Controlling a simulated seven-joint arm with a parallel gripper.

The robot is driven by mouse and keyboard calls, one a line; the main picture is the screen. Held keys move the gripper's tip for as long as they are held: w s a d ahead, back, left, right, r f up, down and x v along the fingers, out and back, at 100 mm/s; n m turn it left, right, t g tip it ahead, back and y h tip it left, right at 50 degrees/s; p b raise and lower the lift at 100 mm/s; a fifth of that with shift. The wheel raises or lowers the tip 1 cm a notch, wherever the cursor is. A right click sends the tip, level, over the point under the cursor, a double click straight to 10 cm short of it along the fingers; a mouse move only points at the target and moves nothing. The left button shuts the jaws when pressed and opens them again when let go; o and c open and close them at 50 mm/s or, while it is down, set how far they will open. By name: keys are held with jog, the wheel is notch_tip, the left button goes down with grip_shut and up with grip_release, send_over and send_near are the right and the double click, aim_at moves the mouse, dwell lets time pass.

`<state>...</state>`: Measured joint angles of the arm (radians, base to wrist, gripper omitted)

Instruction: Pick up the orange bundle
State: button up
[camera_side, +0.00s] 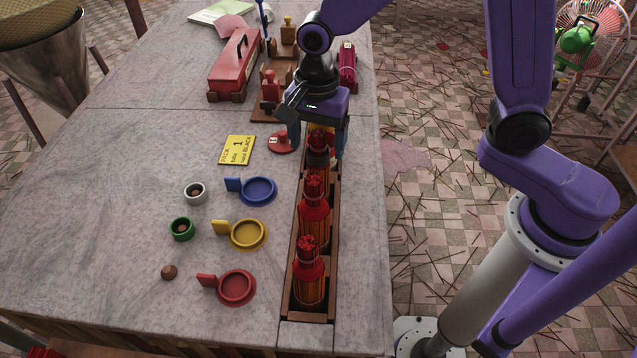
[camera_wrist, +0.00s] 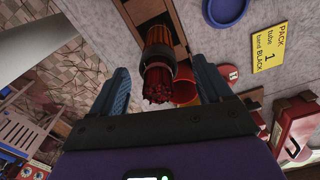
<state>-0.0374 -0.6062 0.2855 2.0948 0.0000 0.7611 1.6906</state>
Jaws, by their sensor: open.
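Several bundles of orange sticks with dark red tips stand in a row in a narrow wooden rack. The far bundle (camera_side: 318,158) is partly hidden by my gripper (camera_side: 316,146). In the wrist view this bundle (camera_wrist: 158,42) shows orange sticks, a dark band and dark red tips. My gripper (camera_wrist: 162,92) is open, with one finger on each side of the bundle's tip end. I cannot tell whether either finger touches it. The middle bundle (camera_side: 314,215) and near bundle (camera_side: 309,275) stand closer to the side camera, with red bands.
The wooden rack (camera_side: 333,253) runs along the table's right edge. A yellow card (camera_side: 237,150) reads PACK tube 1 band BLACK. Blue (camera_side: 259,190), yellow (camera_side: 247,234) and red (camera_side: 236,288) rings lie left of the rack. A red toolbox (camera_side: 233,65) stands behind.

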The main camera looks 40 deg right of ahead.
aim_at(318, 152)
jog(key=shift+s+f, duration=0.15)
jog(key=shift+f, duration=1.55)
grip_shut()
jog(key=shift+r, duration=0.15)
